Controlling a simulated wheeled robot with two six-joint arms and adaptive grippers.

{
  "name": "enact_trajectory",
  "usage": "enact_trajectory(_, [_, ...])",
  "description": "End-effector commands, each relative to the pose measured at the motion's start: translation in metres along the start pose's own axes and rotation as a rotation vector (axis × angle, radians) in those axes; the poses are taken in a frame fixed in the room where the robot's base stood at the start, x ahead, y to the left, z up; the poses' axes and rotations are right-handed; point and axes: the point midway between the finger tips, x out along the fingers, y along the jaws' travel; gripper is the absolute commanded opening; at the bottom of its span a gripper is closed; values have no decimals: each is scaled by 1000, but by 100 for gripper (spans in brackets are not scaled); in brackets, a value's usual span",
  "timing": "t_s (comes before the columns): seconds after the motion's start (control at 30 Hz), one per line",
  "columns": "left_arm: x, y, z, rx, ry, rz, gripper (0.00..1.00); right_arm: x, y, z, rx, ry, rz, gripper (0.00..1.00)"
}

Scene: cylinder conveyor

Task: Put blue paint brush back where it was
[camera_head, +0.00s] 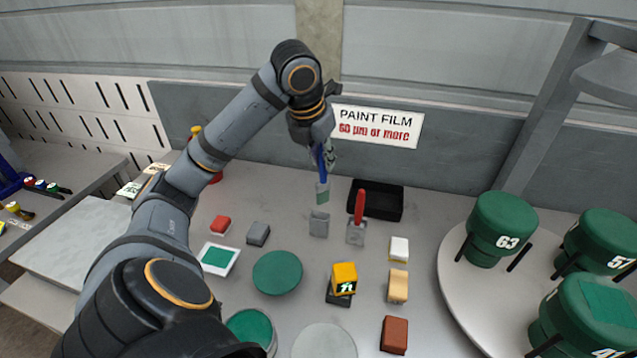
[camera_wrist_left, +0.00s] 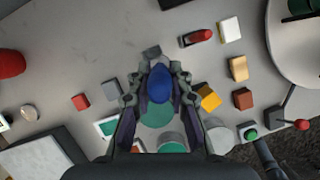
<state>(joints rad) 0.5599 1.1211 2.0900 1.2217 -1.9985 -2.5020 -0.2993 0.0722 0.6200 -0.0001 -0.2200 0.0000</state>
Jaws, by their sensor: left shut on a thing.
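My left gripper (camera_head: 326,150) is shut on the blue paint brush (camera_head: 322,192), which hangs upright with its pale, green-marked head down. In the left wrist view the blue handle (camera_wrist_left: 160,84) lies between the fingers of the gripper (camera_wrist_left: 160,76). The brush is above a small grey holder (camera_head: 319,224), with its lower end apart from or just at the holder's top; I cannot tell which. The holder also shows in the left wrist view (camera_wrist_left: 152,53). A red brush (camera_head: 359,207) stands in a similar holder (camera_head: 356,236) to the right. My right gripper is out of view.
A black tray (camera_head: 389,202) sits behind the red brush. The back wall is close.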

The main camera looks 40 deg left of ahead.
Motion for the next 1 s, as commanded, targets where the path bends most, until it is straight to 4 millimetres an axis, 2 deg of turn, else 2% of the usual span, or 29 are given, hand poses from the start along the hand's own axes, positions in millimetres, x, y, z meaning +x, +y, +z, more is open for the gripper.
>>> enact_trajectory(0.03, [15, 6, -2, -3, 2, 2, 0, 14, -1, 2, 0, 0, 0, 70])
enact_trajectory(0.3, [24, 15, 3, 0, 1, 2, 0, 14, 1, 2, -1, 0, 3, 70])
enact_trajectory(0.4, [40, 23, 3, -3, 3, 6, 0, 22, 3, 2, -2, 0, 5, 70])
enact_trajectory(0.53, [60, 21, -6, 2, 3, 5, 0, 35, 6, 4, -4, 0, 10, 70])
enact_trajectory(1.0, [67, 20, -8, 1, 1, 2, 0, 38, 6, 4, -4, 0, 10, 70])
